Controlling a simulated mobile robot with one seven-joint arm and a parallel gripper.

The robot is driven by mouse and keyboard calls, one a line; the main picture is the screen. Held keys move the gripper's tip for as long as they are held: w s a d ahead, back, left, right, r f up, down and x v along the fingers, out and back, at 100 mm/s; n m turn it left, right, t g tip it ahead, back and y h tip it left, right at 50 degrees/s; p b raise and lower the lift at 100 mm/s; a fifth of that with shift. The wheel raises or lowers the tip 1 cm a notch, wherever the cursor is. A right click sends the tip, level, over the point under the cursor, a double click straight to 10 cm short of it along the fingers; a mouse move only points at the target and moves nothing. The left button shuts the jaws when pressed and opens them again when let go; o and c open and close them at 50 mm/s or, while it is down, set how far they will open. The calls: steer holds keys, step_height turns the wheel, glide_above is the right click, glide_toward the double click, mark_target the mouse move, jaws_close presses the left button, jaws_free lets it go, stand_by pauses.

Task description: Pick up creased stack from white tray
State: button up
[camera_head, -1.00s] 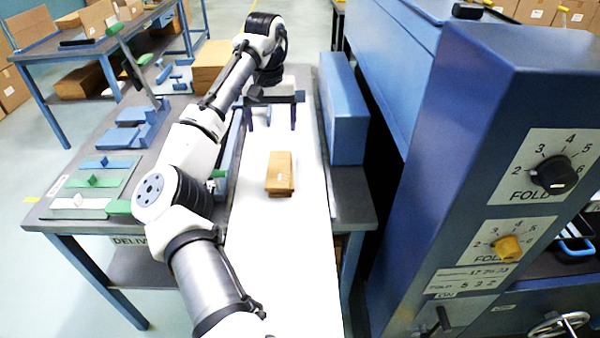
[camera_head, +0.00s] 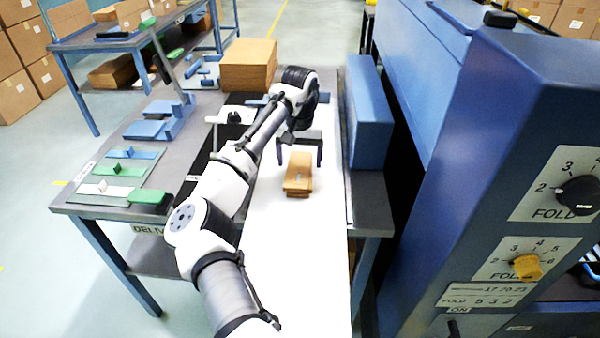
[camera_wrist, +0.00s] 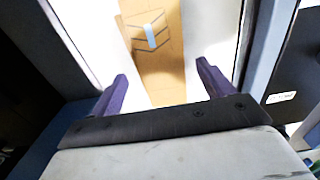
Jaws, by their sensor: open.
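The creased stack (camera_head: 298,172) is a small tan block of folded brown paper. It lies on the long white tray (camera_head: 290,235) on the table. In the wrist view the stack (camera_wrist: 158,65) shows crease lines and a pale blue-grey strip on its top. My gripper (camera_head: 300,162) is open, with its two dark purple fingers spread at the far end of the stack. In the wrist view the fingers (camera_wrist: 160,85) stand to either side of the stack's line, with nothing between them touching. The height of the fingers above the tray is hard to tell.
A blue block-shaped guard (camera_head: 368,115) runs along the tray's right side. The tall blue machine with fold dials (camera_head: 490,150) stands further right. A brown box (camera_head: 248,65) sits at the back. Green and blue clamps (camera_head: 120,170) lie on the table's left.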

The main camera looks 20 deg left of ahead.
mark_target(300, 167)
steer(key=shift+s+d+f, duration=0.1)
steer(key=shift+f, duration=1.55)
steer(key=c, duration=1.2)
steer(key=shift+o, duration=0.2)
